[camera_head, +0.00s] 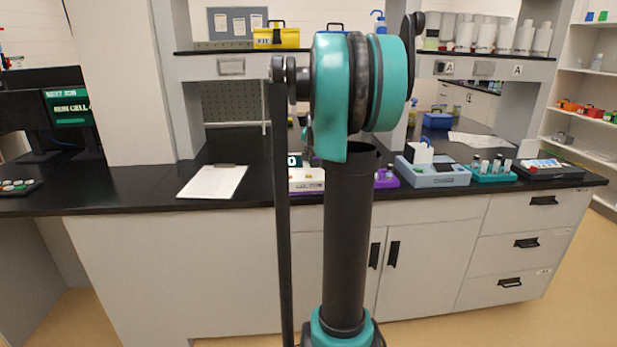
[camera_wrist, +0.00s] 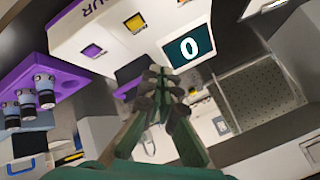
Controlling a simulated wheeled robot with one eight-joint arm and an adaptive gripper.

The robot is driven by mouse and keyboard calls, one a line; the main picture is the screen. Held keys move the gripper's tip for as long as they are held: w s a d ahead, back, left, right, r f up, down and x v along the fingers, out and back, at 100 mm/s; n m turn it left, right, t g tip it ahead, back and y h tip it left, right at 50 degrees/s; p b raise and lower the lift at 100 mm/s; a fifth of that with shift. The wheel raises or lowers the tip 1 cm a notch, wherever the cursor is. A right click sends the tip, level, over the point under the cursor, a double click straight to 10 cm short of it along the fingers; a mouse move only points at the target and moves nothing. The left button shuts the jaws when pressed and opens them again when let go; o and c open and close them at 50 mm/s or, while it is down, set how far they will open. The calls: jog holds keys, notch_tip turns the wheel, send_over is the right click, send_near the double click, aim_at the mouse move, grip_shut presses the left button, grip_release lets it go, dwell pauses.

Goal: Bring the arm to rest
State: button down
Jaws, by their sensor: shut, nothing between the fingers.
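My gripper (camera_wrist: 160,80) shows in the wrist view with its two fingers together and nothing between them. It points toward a white device (camera_wrist: 105,40) with small coloured windows and a dark display (camera_wrist: 189,47) reading 0. I cannot tell whether the fingertips touch the device or stay apart from it. In the head view my arm stands raised in the middle and hides my gripper. The same white device (camera_head: 308,184) shows partly behind the arm on the bench.
A purple rack (camera_wrist: 68,82) holds dark-capped vials at the left of the wrist view. On the black bench (camera_head: 140,187) are a clipboard (camera_head: 212,181), a blue-grey instrument (camera_head: 440,177), a teal vial rack (camera_head: 492,175) and a dark tray (camera_head: 548,171). A shelf runs above.

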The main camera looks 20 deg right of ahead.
dwell(0.4)
jog(key=s+a+f+n+g, duration=0.1)
jog(key=s+a+f+n, duration=0.2)
jog(key=s+a+f, duration=0.4)
jog(key=s+a+f+n+g+y, duration=0.1)
jog(key=s+a+f+n, duration=0.3)
jog(key=s, duration=1.4)
jog(key=s+a+f+n+g, duration=0.2)
jog(key=s+a+f+n, duration=0.2)
jog(key=s+a+f, duration=0.5)
jog(key=s+f, duration=0.2)
jog(key=s, duration=0.1)
jog(key=shift+s+a+f+g+y, duration=0.15)
jog(key=shift+a+f+g+y, duration=0.15)
jog(key=shift+a+g, duration=0.1)
jog(key=c, duration=2.3)
grip_release()
